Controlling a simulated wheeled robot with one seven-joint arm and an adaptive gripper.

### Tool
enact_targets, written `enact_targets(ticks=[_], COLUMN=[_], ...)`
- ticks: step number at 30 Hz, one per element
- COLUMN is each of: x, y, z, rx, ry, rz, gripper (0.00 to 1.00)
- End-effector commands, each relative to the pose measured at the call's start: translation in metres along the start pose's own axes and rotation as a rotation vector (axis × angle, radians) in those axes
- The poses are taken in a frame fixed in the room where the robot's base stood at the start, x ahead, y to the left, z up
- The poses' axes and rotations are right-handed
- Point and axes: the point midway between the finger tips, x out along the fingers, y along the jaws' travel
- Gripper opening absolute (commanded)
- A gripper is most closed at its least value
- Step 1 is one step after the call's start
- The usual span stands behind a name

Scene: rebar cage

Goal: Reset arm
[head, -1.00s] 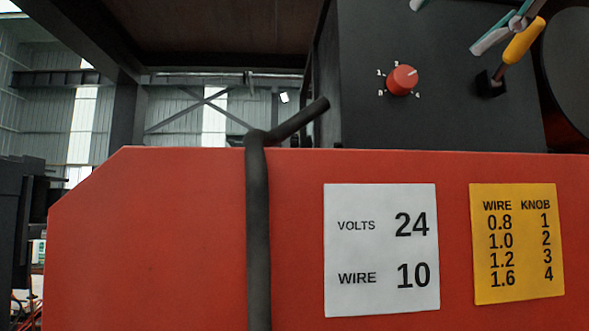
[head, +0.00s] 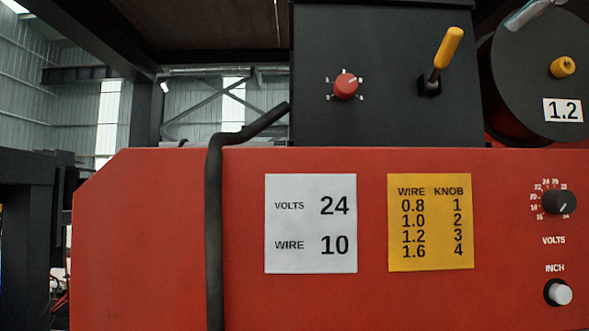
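Only a pale grey part of my gripper (head: 533,13) shows at the top right edge of the head view, in front of the spool. The rest is cut off by the frame, so I cannot tell whether it is open or shut. It is apart from the yellow-handled lever (head: 447,50), which stands up from the dark box and leans right. The red knob (head: 346,86) on the same box has its white mark towards the upper right.
The red machine front (head: 150,230) carries a white card (head: 310,255), a yellow card (head: 430,262), a volts dial (head: 560,203) and a white inch button (head: 561,294). A dark spool (head: 515,75) reads 1.2. A black cable (head: 214,240) hangs over the front.

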Motion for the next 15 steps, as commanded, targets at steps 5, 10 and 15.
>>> enact_targets(ticks=[5, 10, 15], x=[0.008, 0.02, 0.034], y=[0.013, 0.034, 0.063], z=[0.008, 0.022, 0.044], rx=[-0.02, -0.056, -0.111], ry=[-0.031, -0.082, -0.157], rz=[0.03, 0.076, 0.137], gripper=[0.52, 0.52, 0.52])
